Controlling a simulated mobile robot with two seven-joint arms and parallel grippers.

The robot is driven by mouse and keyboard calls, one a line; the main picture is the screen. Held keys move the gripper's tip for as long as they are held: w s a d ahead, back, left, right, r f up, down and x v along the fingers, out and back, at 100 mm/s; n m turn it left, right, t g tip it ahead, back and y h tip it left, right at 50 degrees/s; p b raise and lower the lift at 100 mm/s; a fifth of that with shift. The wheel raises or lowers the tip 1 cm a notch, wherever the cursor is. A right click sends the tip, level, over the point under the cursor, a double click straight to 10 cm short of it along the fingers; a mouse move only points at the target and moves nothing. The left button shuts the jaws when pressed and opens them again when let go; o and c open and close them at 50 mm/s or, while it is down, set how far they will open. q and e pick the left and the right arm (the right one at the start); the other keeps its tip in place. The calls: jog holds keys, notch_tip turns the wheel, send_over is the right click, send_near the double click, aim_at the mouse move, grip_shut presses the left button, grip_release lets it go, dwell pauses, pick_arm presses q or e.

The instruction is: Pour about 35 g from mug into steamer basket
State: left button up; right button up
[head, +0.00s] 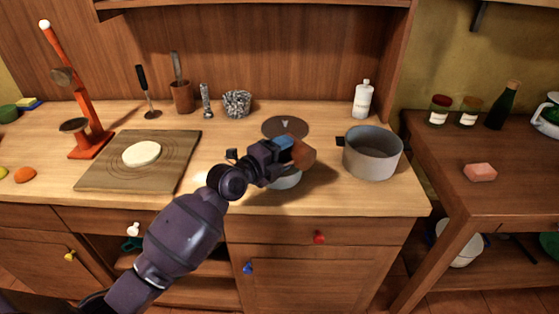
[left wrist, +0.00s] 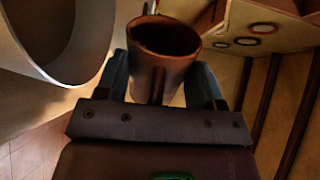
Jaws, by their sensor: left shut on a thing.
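My left gripper (head: 292,150) is shut on a brown mug (head: 304,155). In the left wrist view the mug (left wrist: 163,65) stands between the two fingers (left wrist: 160,85) with its rim showing; its contents are too dark to make out. In the head view the arm partly hides the mug. A large grey round vessel (head: 372,155) stands on the counter just right of the mug, apart from it. A grey vessel wall (left wrist: 85,55) fills the upper left of the left wrist view. I cannot tell for certain whether this vessel is the steamer basket. My right gripper is not in view.
A pale round vessel (head: 287,181) sits below the gripper, partly hidden. A dark disc (head: 285,127) lies behind. A board (head: 108,176) with pale dough (head: 141,153) is at left. A white bottle (head: 363,101) stands behind the grey vessel. The front right counter is clear.

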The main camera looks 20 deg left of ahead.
pick_arm(q)
jog(key=shift+w+a+r+n, duration=0.1)
jog(key=shift+a+r+n, duration=0.15)
jog(key=shift+n, duration=0.55)
jog(key=shift+w+a+r+n, duration=0.1)
jog(key=shift+a+r+n, duration=0.1)
jog(key=shift+n, duration=0.6)
dwell(3.1)
jog(key=m, duration=0.1)
jog(key=f+m, duration=0.1)
jog(key=m, duration=0.1)
jog(key=d+m, duration=0.1)
jog(key=shift+s+d+f, duration=0.1)
jog(key=shift+s+f, duration=0.05)
jog(key=shift+s, duration=0.2)
jog(key=shift+m, duration=0.3)
